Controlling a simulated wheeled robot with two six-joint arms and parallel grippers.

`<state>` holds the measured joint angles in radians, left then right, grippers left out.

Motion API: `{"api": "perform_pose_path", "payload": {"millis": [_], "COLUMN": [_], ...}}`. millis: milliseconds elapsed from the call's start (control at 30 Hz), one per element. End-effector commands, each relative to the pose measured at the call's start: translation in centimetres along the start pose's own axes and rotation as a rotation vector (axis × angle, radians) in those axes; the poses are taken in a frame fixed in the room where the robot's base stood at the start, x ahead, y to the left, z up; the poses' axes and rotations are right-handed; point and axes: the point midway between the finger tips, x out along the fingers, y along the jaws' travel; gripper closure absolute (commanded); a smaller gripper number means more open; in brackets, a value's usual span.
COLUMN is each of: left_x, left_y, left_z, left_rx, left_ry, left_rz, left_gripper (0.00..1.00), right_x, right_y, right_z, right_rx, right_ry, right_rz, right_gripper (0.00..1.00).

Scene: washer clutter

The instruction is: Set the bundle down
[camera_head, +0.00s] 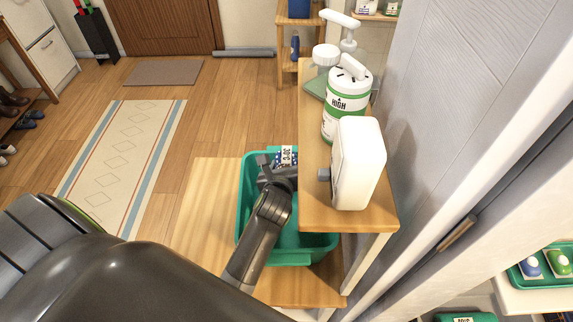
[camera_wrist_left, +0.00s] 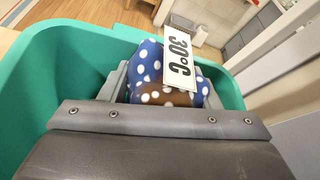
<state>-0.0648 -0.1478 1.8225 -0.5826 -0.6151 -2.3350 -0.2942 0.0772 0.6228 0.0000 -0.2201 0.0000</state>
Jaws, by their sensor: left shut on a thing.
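The bundle (camera_wrist_left: 148,72) is blue and brown cloth with white dots and carries a white tag (camera_wrist_left: 178,55) reading 30°C. In the head view the bundle (camera_head: 279,160) shows only in part, with its tag beside it. My left gripper (camera_head: 272,166) is shut on the bundle, inside the opening of a green tub (camera_head: 247,215). In the left wrist view the tub's green wall (camera_wrist_left: 50,70) surrounds the gripper and bundle. Whether the bundle touches the tub's bottom is hidden. My right gripper is not in view.
The tub stands on a wooden surface (camera_head: 207,210), partly under a wooden shelf (camera_head: 350,215). On that shelf are a white box-like device (camera_head: 360,160), a green-and-white pump bottle (camera_head: 340,115) and a white-lidded jar (camera_head: 325,56). A grey wall (camera_head: 430,110) closes the right side.

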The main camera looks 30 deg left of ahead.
Motion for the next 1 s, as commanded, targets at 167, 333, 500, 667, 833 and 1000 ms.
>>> {"api": "perform_pose_path", "payload": {"millis": [167,333,500,667,833,1000], "left_x": [0.0,0.1,0.3,0.4,0.4,0.4], "left_y": [-0.1,0.1,0.3,0.3,0.3,0.3], "left_z": [0.1,-0.3,-0.7,-0.9,-0.9,-0.9], "left_rx": [0.0,0.0,0.0,-0.001,0.0,0.0], "left_ry": [-0.002,-0.001,-0.001,-0.002,-0.001,-0.001], "left_rz": [-0.001,0.0,0.0,-0.001,0.0,0.0], "left_gripper": [0.68,0.68,0.68,0.68,0.23,0.22], "right_x": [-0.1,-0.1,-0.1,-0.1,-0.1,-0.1], "right_y": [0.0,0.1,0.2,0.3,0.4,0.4], "right_z": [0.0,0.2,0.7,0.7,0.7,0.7], "right_rx": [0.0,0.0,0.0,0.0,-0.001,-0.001], "right_ry": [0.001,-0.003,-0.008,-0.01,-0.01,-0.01], "right_rz": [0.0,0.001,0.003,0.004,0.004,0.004], "right_gripper": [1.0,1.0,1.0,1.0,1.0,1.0]}}
